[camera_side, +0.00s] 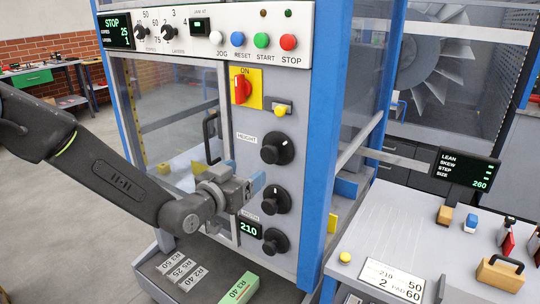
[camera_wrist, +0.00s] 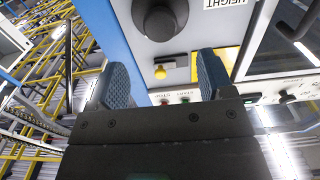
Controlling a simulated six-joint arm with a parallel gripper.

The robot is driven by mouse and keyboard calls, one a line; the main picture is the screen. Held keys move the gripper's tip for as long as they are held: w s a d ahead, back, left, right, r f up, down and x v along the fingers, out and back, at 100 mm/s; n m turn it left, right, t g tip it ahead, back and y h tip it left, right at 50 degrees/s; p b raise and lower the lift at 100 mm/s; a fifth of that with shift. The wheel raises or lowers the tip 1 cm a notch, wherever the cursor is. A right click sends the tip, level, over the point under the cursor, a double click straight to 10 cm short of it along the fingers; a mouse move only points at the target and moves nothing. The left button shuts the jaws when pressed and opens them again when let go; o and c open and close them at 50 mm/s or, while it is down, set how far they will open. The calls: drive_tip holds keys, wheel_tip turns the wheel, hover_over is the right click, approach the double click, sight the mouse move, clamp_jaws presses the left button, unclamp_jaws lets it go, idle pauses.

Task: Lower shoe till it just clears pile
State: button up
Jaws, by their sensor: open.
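The control panel has a black HEIGHT knob (camera_side: 277,148), a middle black knob (camera_side: 276,200) whose label I cannot see, and a lower black knob (camera_side: 275,242) by a display reading 210 (camera_side: 250,229). My gripper (camera_side: 254,187) is open, just left of the middle knob in the side view; contact cannot be told. In the wrist view my gripper (camera_wrist: 161,72) has its fingers apart with nothing between them. A black knob (camera_wrist: 160,18) beside the inverted HEIGHT label (camera_wrist: 216,4) lies beyond the fingertips. I cannot make out the shoe or pile.
A red switch on a yellow plate (camera_side: 242,88) and a yellow button (camera_side: 280,111) sit above the knobs. JOG, RESET, START and STOP buttons line the upper panel (camera_side: 253,20). A door handle (camera_side: 210,138) is left of my gripper. A bench (camera_side: 365,235) stands at right.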

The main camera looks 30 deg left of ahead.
sight(267, 156)
drive_tip(key=w, duration=1)
drive_tip(key=shift+w, duration=0.35)
drive_tip(key=c, duration=0.9)
drive_tip(key=shift+m, duration=0.3)
drive_tip(key=m, duration=0.3)
drive_tip(key=shift+m, duration=0.3)
drive_tip(key=shift+a+m, duration=0.1)
drive_tip(key=shift+m, duration=2.2)
